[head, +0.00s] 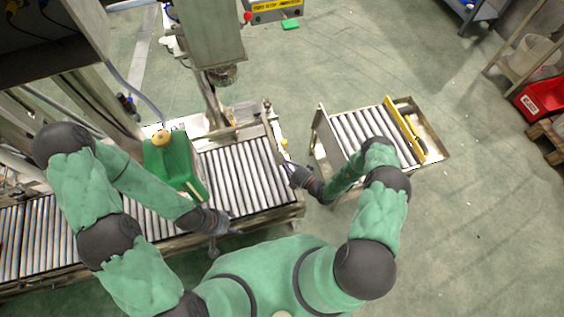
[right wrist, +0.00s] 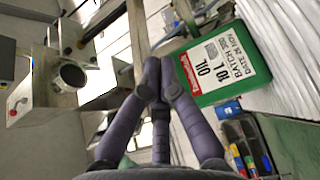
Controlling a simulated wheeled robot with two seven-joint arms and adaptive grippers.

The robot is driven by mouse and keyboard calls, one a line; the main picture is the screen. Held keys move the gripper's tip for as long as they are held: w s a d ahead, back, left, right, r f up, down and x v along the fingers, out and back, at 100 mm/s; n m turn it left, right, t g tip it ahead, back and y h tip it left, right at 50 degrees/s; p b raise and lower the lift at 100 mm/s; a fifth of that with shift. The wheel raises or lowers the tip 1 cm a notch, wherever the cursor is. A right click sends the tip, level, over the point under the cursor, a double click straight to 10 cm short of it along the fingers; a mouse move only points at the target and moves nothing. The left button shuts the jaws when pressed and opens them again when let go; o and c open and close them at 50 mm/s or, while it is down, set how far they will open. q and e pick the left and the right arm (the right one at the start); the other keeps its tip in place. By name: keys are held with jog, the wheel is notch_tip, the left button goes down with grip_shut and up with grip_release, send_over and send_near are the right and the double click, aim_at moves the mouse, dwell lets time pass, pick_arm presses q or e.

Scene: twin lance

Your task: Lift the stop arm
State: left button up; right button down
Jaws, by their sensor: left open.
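No part is clearly marked as the stop arm. A thin upright bar (head: 268,118) stands at the right end of the roller conveyor (head: 245,175). My right gripper (head: 287,168) is beside that end, near the bar's foot. In the right wrist view its fingers (right wrist: 157,75) are drawn close together in front of a grey metal bar (right wrist: 138,28); whether they touch or grip it I cannot tell. My left gripper (head: 226,243) is open and empty at the conveyor's front edge. A green oil can (head: 172,163) with a yellow cap stands on the rollers, left of the bar.
The filling machine's column (head: 210,35) rises behind the conveyor. A separate short roller table (head: 350,130) with a yellow bar (head: 405,130) stands to the right, across a gap. A red bin (head: 541,97) is at the far right. The floor at right is mostly clear.

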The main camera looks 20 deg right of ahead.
jog(key=shift+r+p, duration=0.5)
jog(key=shift+r, duration=0.45)
jog(key=shift+w+r+p, duration=0.25)
jog(key=shift+r+p, duration=0.3)
jog(key=shift+r, duration=0.35)
jog(key=shift+w+r+p, duration=0.2)
jog(key=shift+r+p, duration=0.4)
jog(key=shift+r, duration=0.25)
jog(key=shift+w+r+p, duration=0.25)
jog(key=shift+r+p, duration=0.3)
jog(key=shift+r, duration=0.35)
jog(key=shift+w+a+r+p, duration=0.1)
jog(key=shift+w+r+p, duration=0.35)
jog(key=shift+r, duration=0.35)
jog(key=shift+w+d+r+p, duration=0.1)
jog(key=shift+w+r+p, duration=0.35)
jog(key=shift+r, duration=0.35)
jog(key=shift+w+a+r+p, duration=0.1)
jog(key=shift+w+r+p, duration=0.3)
jog(key=shift+r, duration=0.5)
